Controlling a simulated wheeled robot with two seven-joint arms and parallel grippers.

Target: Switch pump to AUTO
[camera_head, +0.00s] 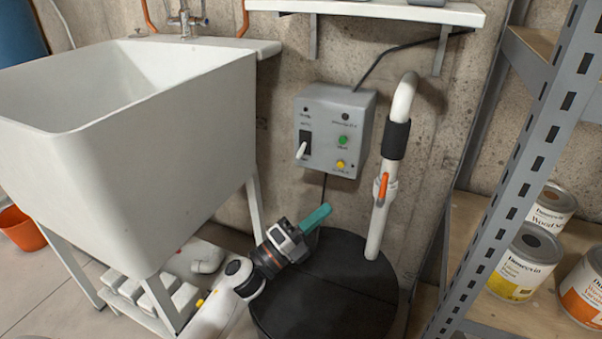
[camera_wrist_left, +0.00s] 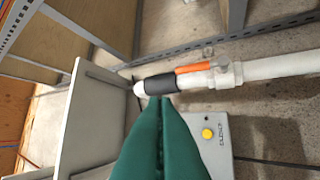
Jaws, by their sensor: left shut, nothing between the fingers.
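The grey pump control box (camera_head: 334,130) is fixed to the concrete wall. On its left side is a black switch plate with a white lever (camera_head: 301,150) that points down. A green button (camera_head: 343,140) and a yellow button (camera_head: 340,164) sit to its right. My left gripper (camera_head: 316,218) has teal fingers, shut and empty, below the box and apart from it. In the left wrist view the shut fingers (camera_wrist_left: 162,130) cover much of the box; its yellow button (camera_wrist_left: 207,133) shows to their right. The switch lever is hidden there. My right gripper is not in view.
A white pipe (camera_head: 384,215) with a black sleeve and an orange valve handle (camera_head: 382,190) rises from the black sump lid (camera_head: 330,290), right of the box. A white sink (camera_head: 170,140) stands left. Metal shelving (camera_head: 520,150) with cans stands right. A wall shelf (camera_head: 380,10) is above.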

